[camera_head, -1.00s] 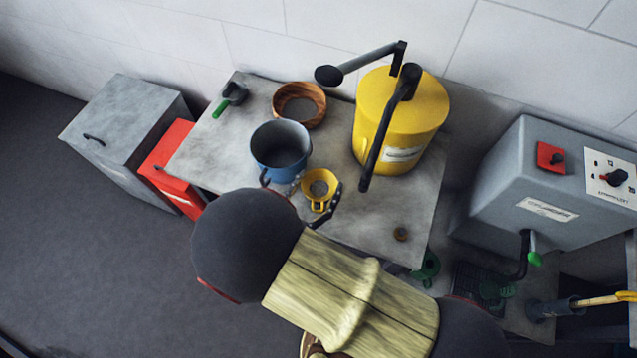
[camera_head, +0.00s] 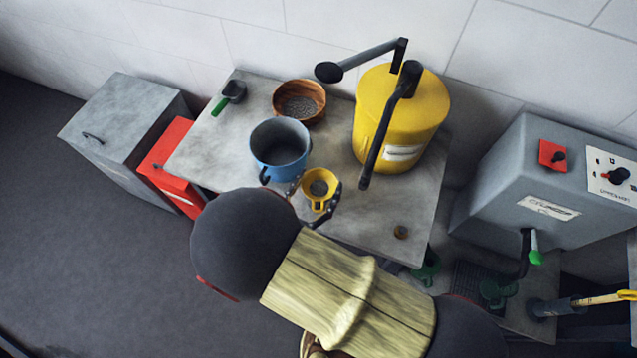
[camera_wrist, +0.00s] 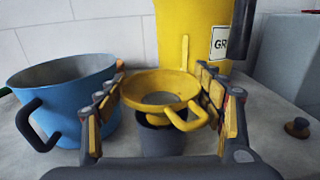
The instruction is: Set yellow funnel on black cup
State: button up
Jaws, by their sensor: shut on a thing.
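The yellow funnel (camera_head: 320,179) is a wide ring with a loop handle, seen from above near the table's front edge. In the wrist view the funnel (camera_wrist: 148,84) is upright between the two fingers of my gripper (camera_wrist: 168,95), which is shut on its sides. The black cup (camera_wrist: 162,144) stands on the table directly under the funnel, and the funnel covers its mouth. Whether the funnel rests on the cup's rim or hangs just above it, I cannot tell. My gripper (camera_head: 316,190) is partly hidden by my arm in the head view.
A blue pot (camera_head: 280,150) stands close left of the funnel. A wooden bowl (camera_head: 299,88) and a green-handled scoop (camera_head: 229,97) lie behind. A large yellow canister (camera_head: 405,120) with a black lever stands at the back right. The table's right front is mostly clear, with a small brown knob (camera_head: 401,232).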

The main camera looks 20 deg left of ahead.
jog(key=shift+f+b, duration=0.45)
jog(key=shift+f, duration=0.3)
jog(key=o, duration=1.2)
jog(key=shift+s, duration=0.15)
